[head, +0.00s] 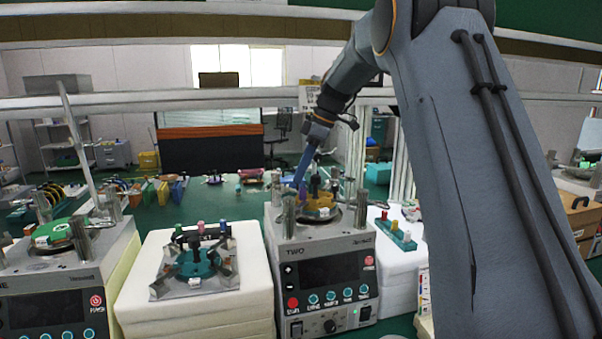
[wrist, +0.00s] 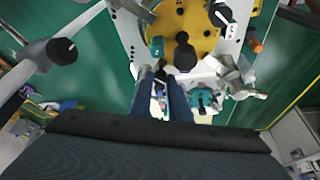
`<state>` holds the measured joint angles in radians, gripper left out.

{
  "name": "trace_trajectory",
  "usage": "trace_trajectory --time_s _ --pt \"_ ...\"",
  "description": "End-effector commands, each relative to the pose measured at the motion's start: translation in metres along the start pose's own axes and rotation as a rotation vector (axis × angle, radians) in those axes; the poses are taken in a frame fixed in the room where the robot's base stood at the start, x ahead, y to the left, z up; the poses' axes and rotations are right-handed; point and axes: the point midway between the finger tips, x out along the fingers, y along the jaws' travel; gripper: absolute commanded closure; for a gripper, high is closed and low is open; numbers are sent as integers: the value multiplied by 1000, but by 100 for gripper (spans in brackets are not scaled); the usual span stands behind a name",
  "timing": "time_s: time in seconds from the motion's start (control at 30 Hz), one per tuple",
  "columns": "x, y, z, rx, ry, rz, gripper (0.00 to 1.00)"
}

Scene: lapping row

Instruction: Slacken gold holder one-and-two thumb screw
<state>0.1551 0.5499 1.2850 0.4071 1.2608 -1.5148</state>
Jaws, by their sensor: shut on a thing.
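The gold holder (head: 322,212) sits on top of the machine marked TWO, with dark upright posts on it. In the wrist view the gold holder (wrist: 203,35) fills the top, with a black knob (wrist: 183,57) on its near part and a teal knob (wrist: 157,46) at its left edge. My gripper (head: 299,186) reaches down to the holder's left side with its blue fingers. In the wrist view my gripper (wrist: 162,73) is shut at the holder's near rim. What it grips, seemingly a small thumb screw, is mostly hidden between the fingertips.
A teal holder (head: 196,262) sits on a plate on the white block left of machine TWO (head: 322,271). Another machine (head: 62,293) with a green top stands at far left. Metal posts (head: 289,216) rise close around the gold holder. A teal rack with coloured knobs (head: 396,236) lies at right.

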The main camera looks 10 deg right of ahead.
Motion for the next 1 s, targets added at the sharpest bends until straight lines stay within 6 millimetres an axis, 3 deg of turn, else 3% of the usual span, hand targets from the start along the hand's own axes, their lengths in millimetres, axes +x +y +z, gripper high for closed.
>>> trace_trajectory --time_s 0.73,0.77,0.83,1.0 --pt "0 1 0 -76 0 -32 100" --pt "0 1 0 -76 0 -32 79" --pt "0 1 0 -76 0 -32 67" --pt "0 1 0 -76 0 -32 65"
